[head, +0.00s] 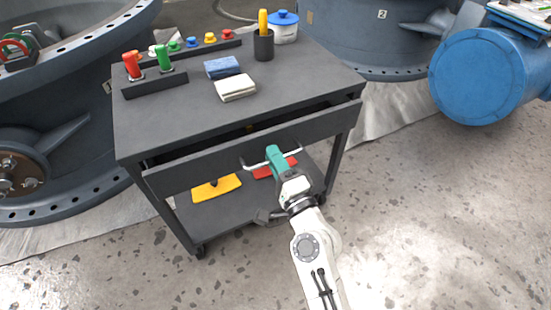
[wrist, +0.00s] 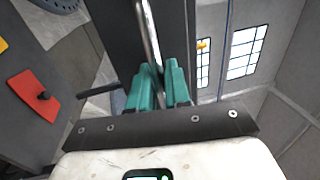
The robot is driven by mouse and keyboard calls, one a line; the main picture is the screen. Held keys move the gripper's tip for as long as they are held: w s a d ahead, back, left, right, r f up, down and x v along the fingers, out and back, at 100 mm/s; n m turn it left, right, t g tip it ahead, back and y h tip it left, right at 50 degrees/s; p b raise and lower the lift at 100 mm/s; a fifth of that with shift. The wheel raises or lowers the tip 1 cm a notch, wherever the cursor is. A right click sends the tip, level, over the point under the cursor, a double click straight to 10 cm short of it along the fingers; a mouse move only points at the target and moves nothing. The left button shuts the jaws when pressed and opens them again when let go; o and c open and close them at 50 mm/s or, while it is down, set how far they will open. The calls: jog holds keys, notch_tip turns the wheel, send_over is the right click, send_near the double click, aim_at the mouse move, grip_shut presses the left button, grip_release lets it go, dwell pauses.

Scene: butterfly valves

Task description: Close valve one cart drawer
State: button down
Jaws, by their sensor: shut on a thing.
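The dark grey cart (head: 190,120) stands in the middle of the head view. Its drawer (head: 210,168) is slightly pulled out at the front, with a dark gap above the front panel. A silver bar handle (head: 258,168) runs across the drawer front; it also shows in the wrist view (wrist: 148,30). My gripper (head: 275,157) is at the handle, and its green fingers (wrist: 158,85) are shut around the bar in the wrist view. The inside of the drawer is mostly hidden.
Yellow (head: 215,188) and red (head: 275,168) plates lie on the lower shelf. Large valves stand behind. Floor at right is clear.

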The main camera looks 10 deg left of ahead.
jog(key=x, duration=0.2)
jog(key=b+x, duration=0.1)
jog(key=shift+w+a+f, duration=0.25)
jog(key=shift+w+f, duration=0.05)
jog(key=shift+w, duration=0.1)
jog(key=c, duration=1.3)
grip_release()
jog(key=shift+a, duration=0.1)
jog(key=v, duration=1)
jog(key=shift+s+d+f, duration=0.15)
jog(key=shift+s+d, duration=0.1)
